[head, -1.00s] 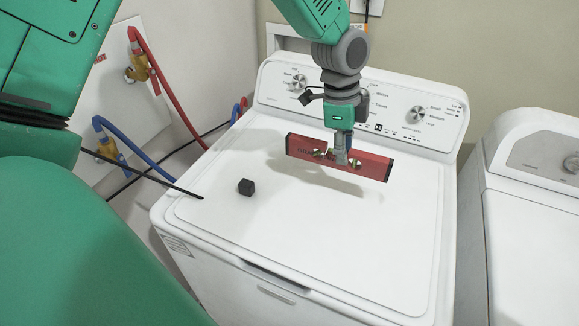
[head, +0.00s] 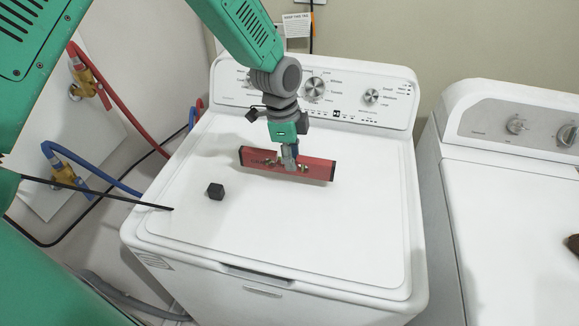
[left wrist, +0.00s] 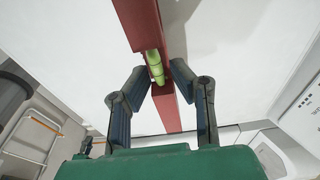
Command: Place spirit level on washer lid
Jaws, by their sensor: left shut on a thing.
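The spirit level (head: 316,169) is a long red bar with dark ends, held lengthwise just over or on the rear middle of the washer lid (head: 300,225). I cannot tell whether it touches the lid. My left gripper (head: 289,163) comes down from above and is shut on the level near its middle. In the left wrist view the fingers (left wrist: 157,82) close around the red level (left wrist: 144,22) beside its green vial. The white lid is shut and flat beneath. My right gripper is not in view.
The control panel (head: 345,90) rises behind. Red and blue hoses (head: 95,172) run along the left wall. A second white machine (head: 515,190) stands at right. The front lid area is clear.

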